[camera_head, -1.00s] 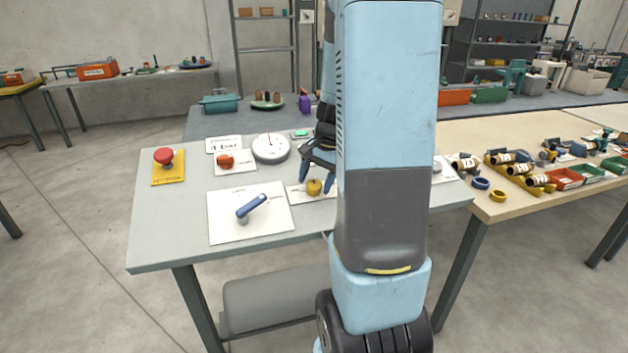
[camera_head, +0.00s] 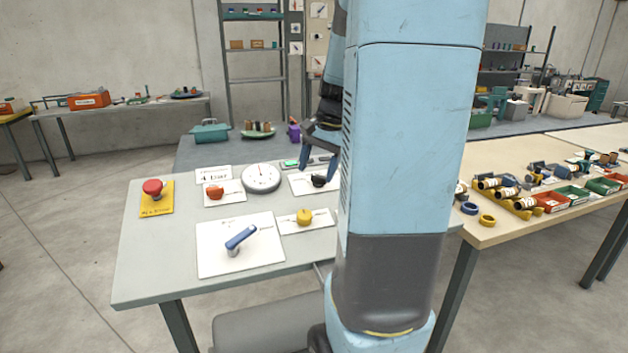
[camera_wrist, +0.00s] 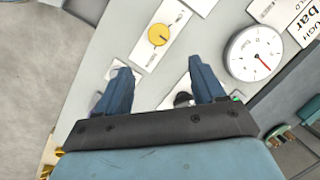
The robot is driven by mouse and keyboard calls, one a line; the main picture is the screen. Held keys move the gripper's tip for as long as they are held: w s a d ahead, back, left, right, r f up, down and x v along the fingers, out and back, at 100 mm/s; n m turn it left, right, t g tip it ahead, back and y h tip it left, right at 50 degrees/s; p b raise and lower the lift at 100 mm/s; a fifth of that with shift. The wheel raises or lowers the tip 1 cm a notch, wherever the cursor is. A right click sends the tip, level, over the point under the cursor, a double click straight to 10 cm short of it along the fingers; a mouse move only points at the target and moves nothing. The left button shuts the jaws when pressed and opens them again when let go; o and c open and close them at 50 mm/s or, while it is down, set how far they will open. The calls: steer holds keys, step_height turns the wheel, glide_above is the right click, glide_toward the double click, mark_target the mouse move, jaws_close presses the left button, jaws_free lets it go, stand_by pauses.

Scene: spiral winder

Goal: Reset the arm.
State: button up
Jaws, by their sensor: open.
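My gripper (camera_head: 319,160) is open and empty. It is raised above the control table near the black knob (camera_head: 319,180), which it partly hides. In the wrist view the two blue fingers (camera_wrist: 160,86) are spread apart, with the black knob (camera_wrist: 183,99) between them and below. The yellow knob (camera_head: 304,216) stands on its white plate, clear of the fingers. It also shows in the wrist view (camera_wrist: 158,35). My arm hides the table's right part in the head view.
The table (camera_head: 150,280) carries a blue lever (camera_head: 240,237), a red button (camera_head: 153,188), an orange knob (camera_head: 214,193) and a round gauge (camera_head: 261,177). A wooden table (camera_head: 500,235) with bins and parts stands at the right. The floor at left is clear.

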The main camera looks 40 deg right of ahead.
steer(key=shift+r, duration=0.3)
stand_by(0.4)
steer(key=s+a+r+n+t+h, duration=0.1)
steer(key=s+a+r+n+t, duration=0.1)
steer(key=s+a+n, duration=0.4)
steer(key=s+a+r+n+t+h, duration=0.1)
steer(key=s+a+r+n, duration=0.3)
steer(key=s+a, duration=0.5)
steer(key=shift+s+a+n+t, duration=0.2)
steer(key=shift+a+n+t, duration=0.5)
steer(key=shift+a, duration=1.55)
stand_by(0.4)
